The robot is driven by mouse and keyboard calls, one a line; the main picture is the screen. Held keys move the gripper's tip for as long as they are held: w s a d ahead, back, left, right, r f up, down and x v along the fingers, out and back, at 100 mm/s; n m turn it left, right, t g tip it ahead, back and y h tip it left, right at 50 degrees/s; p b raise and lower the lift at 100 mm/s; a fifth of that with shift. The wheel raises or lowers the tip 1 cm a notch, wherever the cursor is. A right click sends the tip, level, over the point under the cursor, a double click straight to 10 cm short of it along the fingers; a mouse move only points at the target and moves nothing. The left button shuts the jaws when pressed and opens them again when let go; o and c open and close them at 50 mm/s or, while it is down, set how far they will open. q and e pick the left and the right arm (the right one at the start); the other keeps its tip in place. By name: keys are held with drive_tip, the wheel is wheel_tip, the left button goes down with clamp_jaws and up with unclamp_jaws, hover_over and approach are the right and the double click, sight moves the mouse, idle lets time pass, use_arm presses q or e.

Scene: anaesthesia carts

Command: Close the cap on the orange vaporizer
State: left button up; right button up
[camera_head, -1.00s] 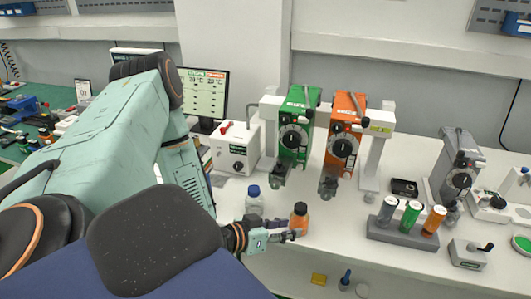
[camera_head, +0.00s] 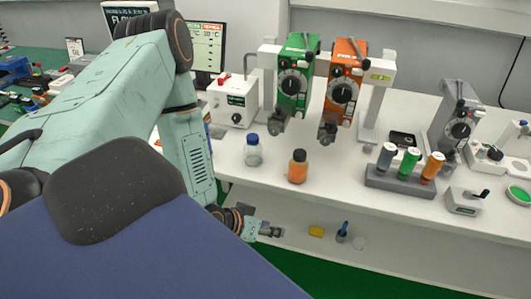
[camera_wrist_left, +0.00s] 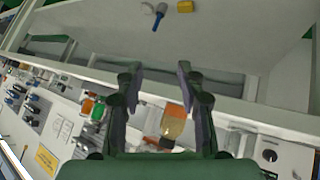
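The orange vaporizer (camera_head: 343,88) hangs beside the green vaporizer (camera_head: 295,85) on a white frame, with a dark filler part (camera_head: 327,132) at its lower front. I cannot tell how its cap stands. A bottle with orange liquid and a dark cap (camera_head: 298,167) stands upright on the table below. My left gripper (camera_head: 270,231) is low in front of the table's front edge, apart from the bottle and vaporizer. In the left wrist view its fingers (camera_wrist_left: 158,78) are apart and empty, with the orange bottle (camera_wrist_left: 174,124) showing beyond them. My right gripper is out of view.
A clear bottle with a blue cap (camera_head: 253,150) stands left of the orange bottle. A grey rack (camera_head: 400,181) with colored cylinders and a grey device (camera_head: 455,125) stand to the right. A lower shelf holds a yellow block (camera_head: 317,231) and a blue-topped item (camera_head: 343,232).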

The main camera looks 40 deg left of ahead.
use_arm(q)
drive_tip(key=t+y+b, duration=0.5)
drive_tip(key=t+b, duration=0.4)
drive_tip(key=b, duration=0.1)
approach(331, 125)
drive_tip(key=w, duration=0.3)
drive_tip(key=shift+m, duration=0.4)
drive_tip(key=shift+w+a+f, duration=0.1)
drive_tip(key=shift+w+a, duration=0.15)
drive_tip(key=shift+w, duration=1.05)
drive_tip(key=shift+w+a+f, duration=0.1)
drive_tip(key=shift+w+a, duration=0.15)
drive_tip(key=shift+w, duration=1.1)
drive_tip(key=shift+w+a+f, duration=0.1)
drive_tip(key=shift+w+a, duration=0.15)
drive_tip(key=shift+w, duration=1.05)
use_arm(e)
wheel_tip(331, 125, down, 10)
use_arm(q)
drive_tip(key=shift+r, duration=0.1)
drive_tip(key=shift+c, duration=0.2)
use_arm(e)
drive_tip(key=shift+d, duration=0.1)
use_arm(q)
clamp_jaws()
